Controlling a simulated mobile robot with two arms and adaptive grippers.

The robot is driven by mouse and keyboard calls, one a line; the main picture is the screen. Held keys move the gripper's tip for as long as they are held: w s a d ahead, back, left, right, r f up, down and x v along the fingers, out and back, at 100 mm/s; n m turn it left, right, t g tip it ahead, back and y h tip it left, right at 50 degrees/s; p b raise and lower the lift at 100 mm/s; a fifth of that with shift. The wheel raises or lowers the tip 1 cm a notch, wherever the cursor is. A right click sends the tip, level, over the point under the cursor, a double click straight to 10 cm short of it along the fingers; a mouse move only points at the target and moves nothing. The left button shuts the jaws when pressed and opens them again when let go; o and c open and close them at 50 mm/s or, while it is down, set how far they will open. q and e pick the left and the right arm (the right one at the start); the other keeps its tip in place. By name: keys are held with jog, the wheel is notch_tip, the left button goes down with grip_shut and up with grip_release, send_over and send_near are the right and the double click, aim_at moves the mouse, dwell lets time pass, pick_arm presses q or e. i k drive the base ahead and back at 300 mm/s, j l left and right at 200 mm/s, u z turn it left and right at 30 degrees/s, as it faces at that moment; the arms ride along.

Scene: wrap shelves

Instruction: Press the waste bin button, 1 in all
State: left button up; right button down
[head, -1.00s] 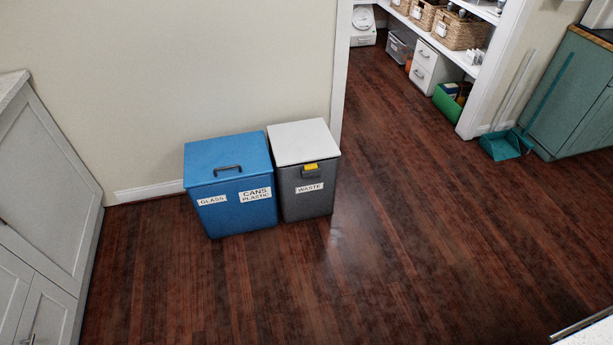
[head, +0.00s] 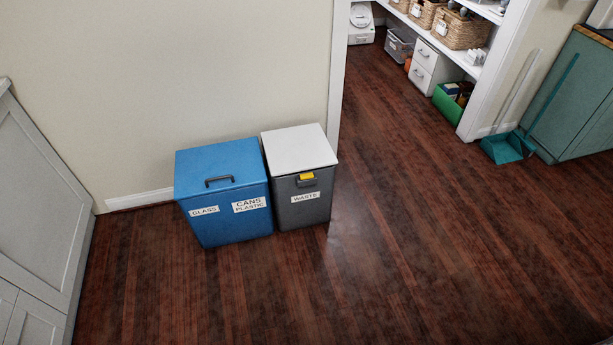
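The waste bin (head: 304,213) is dark grey with a white lid (head: 298,147) and a "WASTE" label on its front. The lid is shut. A yellow button (head: 306,177) sits at the top of its front face, just under the lid, on a dark latch. The bin stands on the wood floor against the wall, touching or nearly touching a blue bin on its left. Neither of my grippers shows in the head view.
The blue recycling bin (head: 228,217) has a black lid handle. A grey cabinet (head: 40,210) stands at left, a teal cabinet (head: 585,100) and dustpan (head: 508,147) at right. Pantry shelves (head: 440,48) are behind a doorway. The floor (head: 400,260) before the bins is clear.

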aim_at(304, 176)
jog(key=i+j, duration=0.35)
jog(key=i, duration=0.2)
jog(key=i+j+z, duration=0.1)
jog(key=i+j, duration=0.25)
jog(key=i, duration=0.2)
jog(key=i+j, duration=0.35)
jog(key=i, duration=0.2)
jog(key=z, duration=0.05)
